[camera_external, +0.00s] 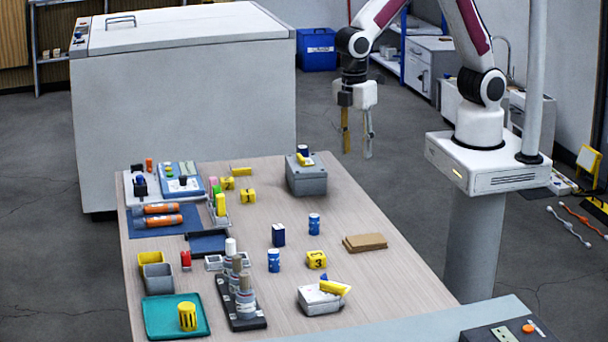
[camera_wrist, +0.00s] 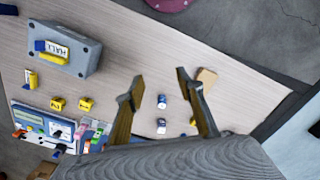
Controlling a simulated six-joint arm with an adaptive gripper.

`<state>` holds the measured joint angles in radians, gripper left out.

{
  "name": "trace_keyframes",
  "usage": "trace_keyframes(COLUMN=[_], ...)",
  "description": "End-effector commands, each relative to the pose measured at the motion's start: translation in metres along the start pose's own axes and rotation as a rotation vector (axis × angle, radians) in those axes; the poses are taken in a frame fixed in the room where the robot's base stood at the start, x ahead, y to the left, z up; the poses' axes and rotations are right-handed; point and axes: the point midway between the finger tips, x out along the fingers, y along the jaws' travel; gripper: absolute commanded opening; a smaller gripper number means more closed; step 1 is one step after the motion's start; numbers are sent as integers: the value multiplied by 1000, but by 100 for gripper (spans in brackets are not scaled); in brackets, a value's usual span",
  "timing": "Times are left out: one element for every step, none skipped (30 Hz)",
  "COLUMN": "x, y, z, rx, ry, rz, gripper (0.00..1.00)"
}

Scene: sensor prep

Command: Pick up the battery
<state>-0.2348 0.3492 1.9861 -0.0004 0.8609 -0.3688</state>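No object is clearly marked as the battery. Two small blue-and-white cylinders, one near the table's middle (camera_external: 314,224) and one nearer the front (camera_external: 274,260), stand upright and may be batteries. My gripper (camera_external: 357,148) hangs above and beyond the table's far right side, fingers down, open and empty. In the wrist view my gripper's fingers (camera_wrist: 160,77) are spread apart. A blue-and-white cylinder (camera_wrist: 162,101) shows between them, far below, with another small blue-and-white object (camera_wrist: 161,125) beside it.
A grey box (camera_external: 306,182) with things on top stands at the table's far end. A tan block (camera_external: 365,242) lies at the right. A numbered yellow cube (camera_external: 316,260), a bottle rack (camera_external: 248,322) and a teal tray (camera_external: 160,328) are nearer. Bare wood surrounds the middle cylinder.

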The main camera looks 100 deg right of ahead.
Motion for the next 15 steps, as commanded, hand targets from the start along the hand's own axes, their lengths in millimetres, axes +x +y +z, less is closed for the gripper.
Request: trace_keyframes(x=[8,13,18,23,27,33,38,42,48,53,57,63,68,72,76], y=[0,0,1,1,1,2,2,2,2,2,3,3,4,4,4], z=[-7,-11,-17,-21,-25,-31,-35,-39,-45,-49,-54,-59,-63,-68,-73], rx=[-26,-43,-67,-85,-104,-128,-149,-168,-195,-217,-237,-266,-288,-309,-337], ry=[-9,-13,-18,-21,-24,-28,-30,-33,-36,-38,-40,-41,-42,-42,-42], rz=[-3,-5,-7,-8,-9,-11,-12,-13,-15,-16,-17,-18,-19,-19,-20], gripper=[37,37,37,37,37,37,37,37,37,37,37,37,37,37,37])
